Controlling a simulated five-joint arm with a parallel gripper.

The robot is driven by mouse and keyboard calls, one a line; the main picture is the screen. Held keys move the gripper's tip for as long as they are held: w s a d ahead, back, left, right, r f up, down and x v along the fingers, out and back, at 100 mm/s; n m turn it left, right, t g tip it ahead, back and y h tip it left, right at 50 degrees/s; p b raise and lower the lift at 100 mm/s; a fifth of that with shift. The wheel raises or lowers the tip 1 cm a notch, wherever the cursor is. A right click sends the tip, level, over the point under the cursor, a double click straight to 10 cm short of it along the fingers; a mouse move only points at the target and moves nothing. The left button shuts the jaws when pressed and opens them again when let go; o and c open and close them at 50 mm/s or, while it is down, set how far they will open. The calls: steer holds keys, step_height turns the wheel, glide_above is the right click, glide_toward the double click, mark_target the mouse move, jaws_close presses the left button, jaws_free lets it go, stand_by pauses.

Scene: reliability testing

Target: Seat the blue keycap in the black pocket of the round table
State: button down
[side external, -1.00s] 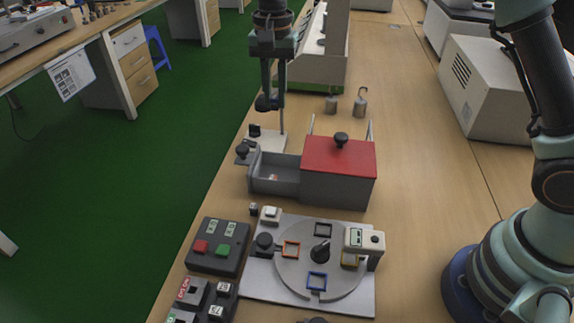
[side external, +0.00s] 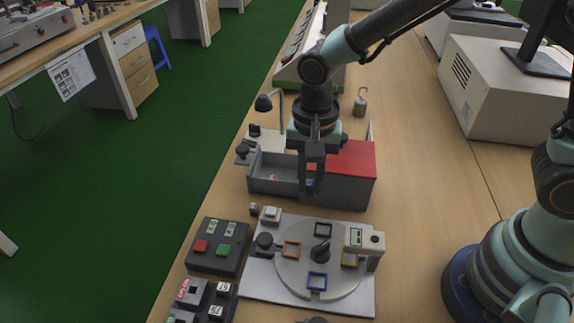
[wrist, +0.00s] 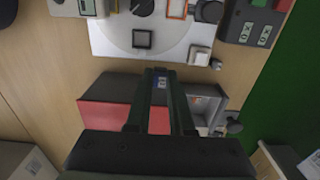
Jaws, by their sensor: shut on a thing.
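My gripper (side external: 312,190) is shut on the blue keycap (side external: 310,185), above the front side of the grey box. The round table (side external: 345,278) is a light grey disc with a black central knob, nearer the camera than my gripper. Its black pocket (side external: 323,230) is a dark square frame on the side facing the box. The pocket also shows in the wrist view (wrist: 142,39), apart from the keycap.
The grey box has a red lid (side external: 355,158) and an open tray (side external: 270,178) at left. A small display unit (side external: 364,240) stands at the disc's right edge. Orange (side external: 291,249) and blue (side external: 317,281) frames are also on the disc. A button box (side external: 218,246) is at left.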

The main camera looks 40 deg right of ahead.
glide_above(323, 231)
step_height(323, 231, down, 2)
steer(key=shift+f, duration=2.2)
steer(key=shift+f, duration=0.55)
steer(key=c, duration=0.7)
jaws_free()
steer(key=shift+r, duration=0.1)
steer(key=shift+r, duration=2.9)
